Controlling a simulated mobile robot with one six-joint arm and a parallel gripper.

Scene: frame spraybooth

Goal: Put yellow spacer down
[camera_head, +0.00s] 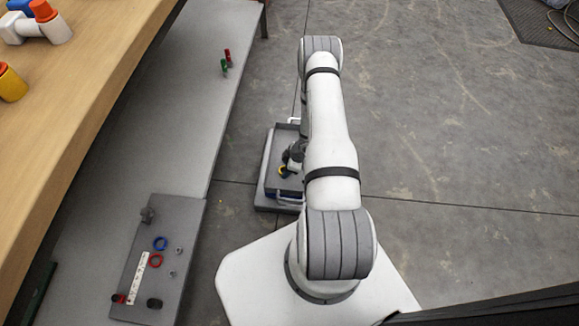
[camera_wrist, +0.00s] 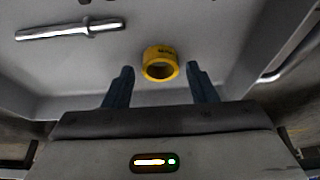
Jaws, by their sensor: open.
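The yellow spacer (camera_wrist: 160,64) is a short ring that lies on the grey floor of a tray, with its hole facing the wrist camera. In the wrist view my gripper (camera_wrist: 160,75) is open. Its two dark fingers stand apart on either side of the spacer, with gaps visible between them and the ring. In the head view the spacer (camera_head: 283,171) is a small yellow patch inside the grey tray (camera_head: 263,180) beside my arm, and my arm partly hides the tray. My gripper (camera_head: 292,160) is mostly hidden there.
A silver rod (camera_wrist: 68,31) lies in the tray behind the spacer. A grey board (camera_head: 182,215) at lower left holds a blue ring (camera_head: 160,243), a red ring (camera_head: 155,260) and small parts. Red and green pieces (camera_head: 225,62) stand on the grey bench. Open floor lies right of my arm.

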